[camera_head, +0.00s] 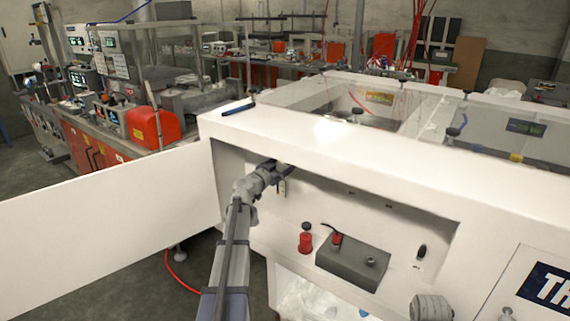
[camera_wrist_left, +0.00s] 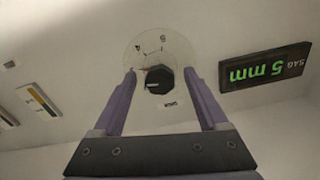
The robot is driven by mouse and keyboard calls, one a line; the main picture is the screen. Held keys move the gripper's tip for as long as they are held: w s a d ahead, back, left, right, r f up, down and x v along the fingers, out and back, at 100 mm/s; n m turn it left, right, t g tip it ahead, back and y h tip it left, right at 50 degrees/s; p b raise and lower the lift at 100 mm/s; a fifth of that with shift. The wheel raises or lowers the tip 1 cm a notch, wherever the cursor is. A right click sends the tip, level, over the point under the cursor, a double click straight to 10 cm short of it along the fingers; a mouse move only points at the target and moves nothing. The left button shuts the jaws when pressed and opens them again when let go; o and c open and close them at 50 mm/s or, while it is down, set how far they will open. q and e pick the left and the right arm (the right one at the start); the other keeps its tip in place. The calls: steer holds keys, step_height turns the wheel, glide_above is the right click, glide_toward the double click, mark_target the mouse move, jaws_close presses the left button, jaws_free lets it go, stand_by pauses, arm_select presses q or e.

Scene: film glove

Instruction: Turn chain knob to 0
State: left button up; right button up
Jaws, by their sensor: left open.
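A black round knob (camera_wrist_left: 159,80) with a pale pointer line sits on a pale dial plate (camera_wrist_left: 150,45) in the left wrist view. The plate has printed numbers, seen upside down, and a small label that I cannot read surely. My left gripper (camera_wrist_left: 159,72) is open, with one finger on each side of the knob and a gap on both sides. In the head view my left gripper (camera_head: 284,169) reaches into the upper left of the white machine's recess, and the knob is hidden there.
A display (camera_wrist_left: 265,68) reads "SAG 5 mm", upside down. The recess (camera_head: 400,200) in the white machine holds a red button (camera_head: 305,240) and a grey box (camera_head: 352,262). An open white door (camera_head: 110,235) stands left of my left arm.

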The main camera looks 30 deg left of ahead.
arm_select(q)
jaws_close()
stand_by(0.5)
steer(key=n, duration=1.9)
steer(key=shift+s+d+r+n, duration=0.1)
steer(key=shift+d+r+n, duration=0.1)
steer(key=shift+d+n, duration=0.1)
steer(key=shift+n, duration=0.3)
stand_by(0.3)
